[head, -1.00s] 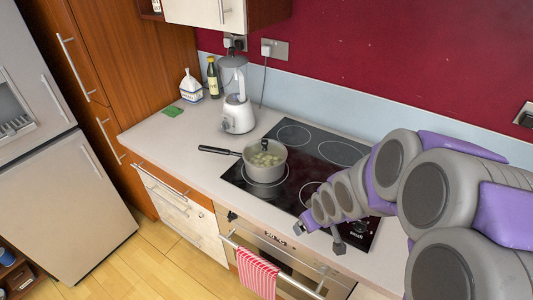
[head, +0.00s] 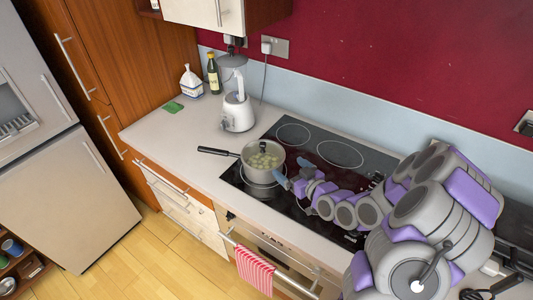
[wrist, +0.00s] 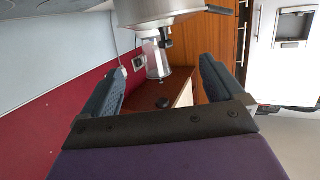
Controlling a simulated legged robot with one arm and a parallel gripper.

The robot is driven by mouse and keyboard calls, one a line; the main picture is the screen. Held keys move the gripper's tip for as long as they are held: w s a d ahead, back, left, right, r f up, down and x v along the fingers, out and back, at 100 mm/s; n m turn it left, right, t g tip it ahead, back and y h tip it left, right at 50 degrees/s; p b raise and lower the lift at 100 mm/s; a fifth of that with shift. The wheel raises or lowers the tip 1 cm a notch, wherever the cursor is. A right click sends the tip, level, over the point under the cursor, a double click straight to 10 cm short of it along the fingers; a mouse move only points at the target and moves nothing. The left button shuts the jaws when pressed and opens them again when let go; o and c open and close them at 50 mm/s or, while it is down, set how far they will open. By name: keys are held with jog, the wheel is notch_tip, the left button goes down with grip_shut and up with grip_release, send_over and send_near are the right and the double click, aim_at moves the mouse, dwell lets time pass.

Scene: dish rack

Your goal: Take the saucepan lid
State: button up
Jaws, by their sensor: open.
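The saucepan (head: 260,175) stands on the hob with its black handle pointing left. Its glass lid (head: 263,160) is on it, with a black knob on top and pale food showing through. In the wrist view, which is roughly upside down, the saucepan (wrist: 165,8) is at the top edge, with the lid's dark knob (wrist: 166,43) hanging below it in the picture. My gripper (head: 293,172) is open and empty, just right of the saucepan in the head view. In the wrist view its two fingers (wrist: 160,82) are spread wide, with nothing gripped between them.
The black hob (head: 339,153) has free area behind the saucepan. A blender (head: 237,112), a bottle (head: 213,75) and a white carton (head: 191,82) stand further left at the back. A striped towel (head: 255,270) hangs on the oven front. The left worktop is mostly clear.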

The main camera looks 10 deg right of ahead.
send_near(264, 150)
jog(key=a, duration=0.2)
jog(key=w, duration=0.2)
jog(key=w+f+b, duration=0.1)
jog(key=w, duration=0.1)
jog(key=shift+w+d, duration=0.15)
jog(key=shift+d, duration=0.1)
jog(key=shift+w+a+f, duration=0.1)
jog(key=shift+w+a, duration=0.6)
jog(key=shift+a, duration=0.25)
jog(key=x, duration=0.1)
jog(key=b+x, duration=0.1)
jog(key=x, duration=0.1)
jog(key=shift+d, duration=0.3)
jog(key=shift+w+d+f, duration=0.1)
jog(key=shift+w, duration=0.55)
